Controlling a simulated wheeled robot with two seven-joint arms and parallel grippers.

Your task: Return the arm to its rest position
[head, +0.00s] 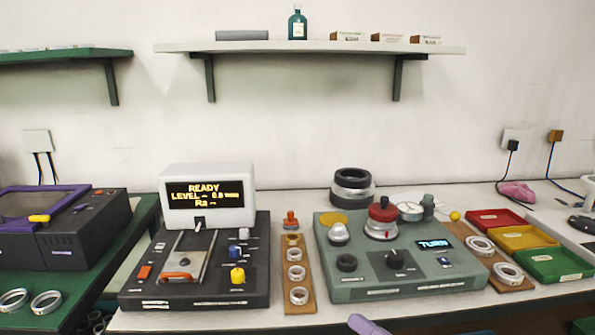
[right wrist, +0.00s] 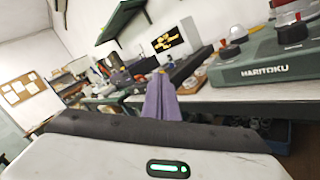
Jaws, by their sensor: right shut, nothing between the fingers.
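My right gripper (head: 369,324) shows only as purple fingertips at the bottom edge of the head view, in front of the bench edge and below the green instrument (head: 400,256). In the right wrist view its purple fingers (right wrist: 160,96) are together and hold nothing. They point toward the bench front. The rest of the right arm is hidden in the head view. My left gripper is in neither view.
A dark device with a white display (head: 208,195) stands left of the green instrument. Between them, a wooden strip (head: 300,307) holds several rings. Red, yellow and green trays (head: 561,265) are at right. Shelves (head: 310,47) hang behind.

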